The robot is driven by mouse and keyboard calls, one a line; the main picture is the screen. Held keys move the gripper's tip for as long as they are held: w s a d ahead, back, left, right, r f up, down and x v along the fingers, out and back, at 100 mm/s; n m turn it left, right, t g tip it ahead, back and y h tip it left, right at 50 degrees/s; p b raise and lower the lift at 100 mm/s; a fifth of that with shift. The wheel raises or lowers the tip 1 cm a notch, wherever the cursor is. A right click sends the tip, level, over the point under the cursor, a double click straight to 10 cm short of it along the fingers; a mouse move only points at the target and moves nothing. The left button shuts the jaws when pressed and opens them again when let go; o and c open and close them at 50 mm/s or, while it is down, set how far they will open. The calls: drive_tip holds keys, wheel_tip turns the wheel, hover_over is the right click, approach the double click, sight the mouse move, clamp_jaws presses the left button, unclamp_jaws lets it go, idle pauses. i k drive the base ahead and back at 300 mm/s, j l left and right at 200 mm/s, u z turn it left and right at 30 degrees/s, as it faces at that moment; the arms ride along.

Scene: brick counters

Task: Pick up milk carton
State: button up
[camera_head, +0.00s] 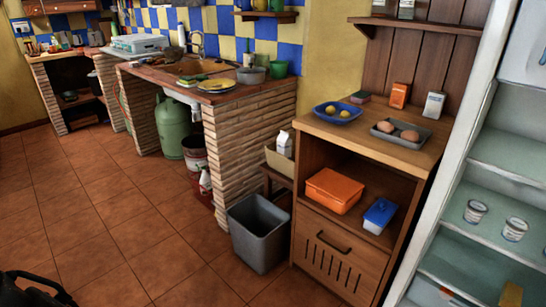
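A white carton with a gabled top (284,143), which looks like the milk carton, stands upright in a tan box (279,161) on a small dark wooden stool. It sits in the gap between the brick counter and the wooden cabinet; its lower part is hidden by the box. A smaller white and grey box (433,104) stands on the cabinet top. A black part of my arm, apparently my gripper (38,290), shows at the bottom left corner, cut off by the picture edge, far from the carton. Its fingers cannot be made out.
A grey bin (258,233) stands on the floor in front of the stool. The wooden cabinet (340,258) and an open fridge (490,200) are at right. The brick counter (240,150), with a green gas bottle (172,128) under it, is left. The tiled floor at left is clear.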

sight(284, 142)
drive_tip(key=i+l, duration=0.15)
drive_tip(key=i, duration=0.15)
drive_tip(key=i+l, duration=0.2)
drive_tip(key=i+j+u, duration=0.25)
drive_tip(key=i, duration=0.8)
drive_tip(key=i+u, duration=0.3)
drive_tip(key=i, duration=0.7)
